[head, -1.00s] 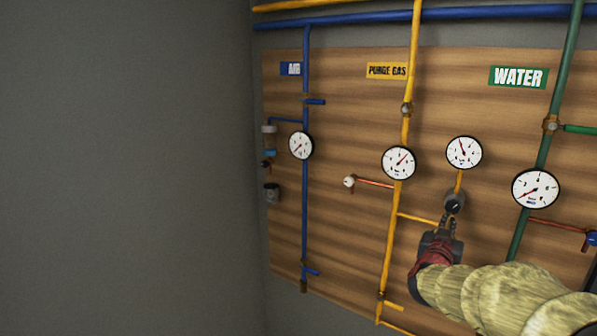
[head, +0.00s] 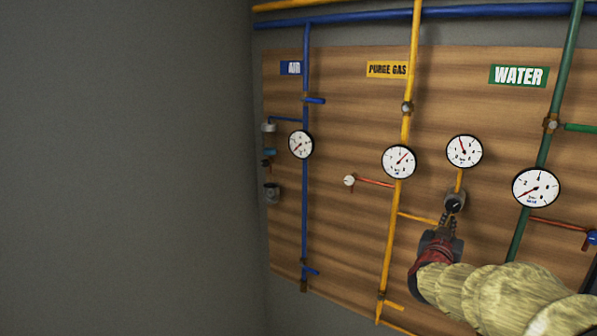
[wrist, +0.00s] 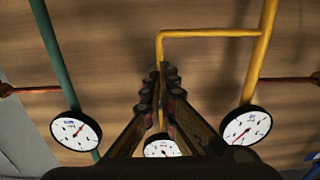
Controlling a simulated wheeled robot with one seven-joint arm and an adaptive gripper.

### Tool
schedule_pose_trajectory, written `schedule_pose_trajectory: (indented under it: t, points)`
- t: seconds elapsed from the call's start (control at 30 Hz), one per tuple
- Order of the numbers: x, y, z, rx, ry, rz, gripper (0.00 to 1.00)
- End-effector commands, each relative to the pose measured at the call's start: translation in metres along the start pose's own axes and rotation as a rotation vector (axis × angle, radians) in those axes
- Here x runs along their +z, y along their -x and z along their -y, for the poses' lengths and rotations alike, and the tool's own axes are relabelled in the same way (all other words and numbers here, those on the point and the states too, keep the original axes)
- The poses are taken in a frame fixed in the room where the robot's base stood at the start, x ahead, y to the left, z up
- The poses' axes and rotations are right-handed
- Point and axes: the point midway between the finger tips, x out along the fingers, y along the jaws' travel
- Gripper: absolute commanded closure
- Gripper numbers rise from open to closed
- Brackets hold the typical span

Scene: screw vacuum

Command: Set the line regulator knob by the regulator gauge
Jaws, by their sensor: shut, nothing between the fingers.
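The line regulator knob (head: 455,203) is dark and round with a pale mark. It sits on a short yellow pipe under the regulator gauge (head: 464,151), a white dial with a red needle pointing up and slightly left. My gripper (head: 448,218) is shut and empty, its fingertips just below the knob in the head view. I cannot tell whether they touch it. In the wrist view my gripper (wrist: 160,78) hides the knob, and the regulator gauge (wrist: 162,148) shows partly between the fingers.
A second purge gas gauge (head: 399,162) is on the yellow pipe to the left. The water gauge (head: 536,188) is to the right on the green pipe. A red-handled valve (head: 372,183) juts out at left.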

Motion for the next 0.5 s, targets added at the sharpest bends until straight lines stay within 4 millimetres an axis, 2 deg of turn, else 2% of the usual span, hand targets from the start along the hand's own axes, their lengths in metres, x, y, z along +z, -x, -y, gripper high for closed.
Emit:
schedule_pose_trajectory:
  t: [0.03,0.5]
  points:
    - [-0.0098,-0.0016,-0.0009,0.003,-0.005,-0.018,1.0]
    - [-0.0064,-0.0015,0.0008,0.003,-0.006,-0.017,1.0]
